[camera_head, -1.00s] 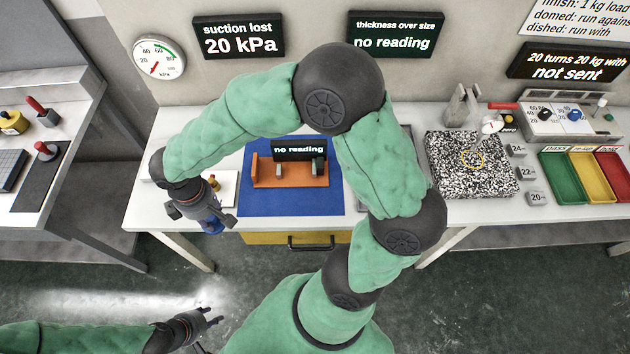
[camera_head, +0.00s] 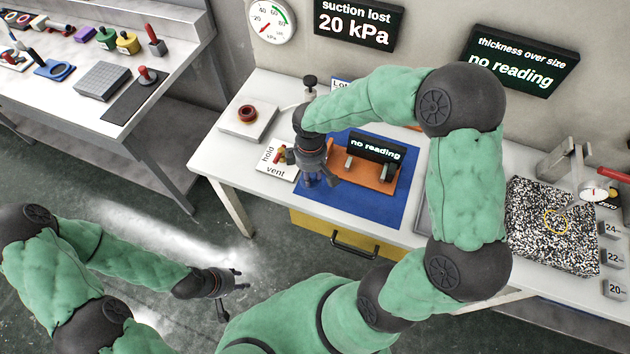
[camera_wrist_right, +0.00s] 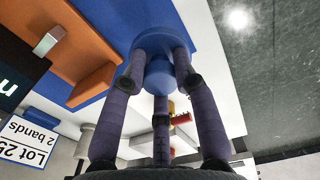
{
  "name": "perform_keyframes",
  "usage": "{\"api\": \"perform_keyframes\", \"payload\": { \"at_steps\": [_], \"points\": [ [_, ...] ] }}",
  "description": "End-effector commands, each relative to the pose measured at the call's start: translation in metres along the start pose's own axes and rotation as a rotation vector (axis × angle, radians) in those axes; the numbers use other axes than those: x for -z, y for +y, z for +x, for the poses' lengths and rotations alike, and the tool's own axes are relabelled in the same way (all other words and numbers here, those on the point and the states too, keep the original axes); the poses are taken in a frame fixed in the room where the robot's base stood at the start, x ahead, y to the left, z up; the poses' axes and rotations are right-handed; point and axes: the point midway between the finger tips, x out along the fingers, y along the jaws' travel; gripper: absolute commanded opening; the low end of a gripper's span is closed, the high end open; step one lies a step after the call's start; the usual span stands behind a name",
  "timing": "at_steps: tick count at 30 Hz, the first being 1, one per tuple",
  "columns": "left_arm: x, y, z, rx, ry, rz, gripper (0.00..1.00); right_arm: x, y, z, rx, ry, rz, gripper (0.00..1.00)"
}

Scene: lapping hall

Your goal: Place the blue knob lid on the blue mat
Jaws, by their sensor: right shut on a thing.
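The blue knob lid (camera_wrist_right: 160,62) is held between the fingers of my right gripper (camera_wrist_right: 158,85) in the right wrist view. In the head view my right gripper (camera_head: 320,180) points down over the left part of the blue mat (camera_head: 365,206) and mostly hides the lid. The mat lies flat on the white bench, and its blue surface also shows behind the lid in the wrist view. I cannot tell whether the lid touches the mat. My left gripper (camera_head: 238,283) is open and empty, above the floor in front of the bench.
An orange stand (camera_head: 376,181) with a "no reading" display (camera_head: 377,148) occupies the middle of the mat. The front strip of mat is clear. A hold/vent plate (camera_head: 276,160) and a white block with a red ring (camera_head: 248,115) sit left of the mat.

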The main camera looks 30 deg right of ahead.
Motion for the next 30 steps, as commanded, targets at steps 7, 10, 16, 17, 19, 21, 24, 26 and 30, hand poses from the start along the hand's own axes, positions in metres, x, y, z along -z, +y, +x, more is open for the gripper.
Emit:
{"api": "perform_keyframes", "payload": {
  "at_steps": [7,10,16,17,19,21,24,26,30],
  "points": [
    [0.000,-0.002,0.004,0.000,0.000,0.000,0.40,-0.005,0.009,0.012,0.000,0.001,0.000,0.00],
    [0.000,-0.003,0.009,0.000,0.000,0.000,0.40,-0.008,0.013,0.024,0.001,-0.002,0.000,0.00],
    [0.001,-0.005,0.015,0.000,0.000,0.000,0.40,-0.007,0.013,0.047,-0.001,0.001,0.000,0.00],
    [0.001,-0.005,0.015,0.000,0.000,0.000,0.40,-0.007,0.013,0.048,-0.001,0.002,0.000,0.00],
    [0.001,-0.005,0.015,0.000,0.000,0.000,0.40,-0.007,0.013,0.047,-0.002,0.002,0.000,0.00],
    [0.001,-0.005,0.014,0.000,0.000,0.000,0.40,-0.007,0.013,0.046,-0.002,0.002,0.000,0.00],
    [0.001,-0.005,0.015,0.000,0.000,0.000,0.40,-0.007,0.013,0.047,-0.001,0.002,0.000,0.00],
    [0.001,-0.006,0.016,0.000,0.000,0.000,0.40,-0.007,0.013,0.049,-0.001,0.001,0.000,0.00],
    [0.001,-0.006,0.017,0.000,0.000,0.000,0.40,-0.007,0.012,0.050,0.000,0.000,-0.001,0.52]
  ]
}}
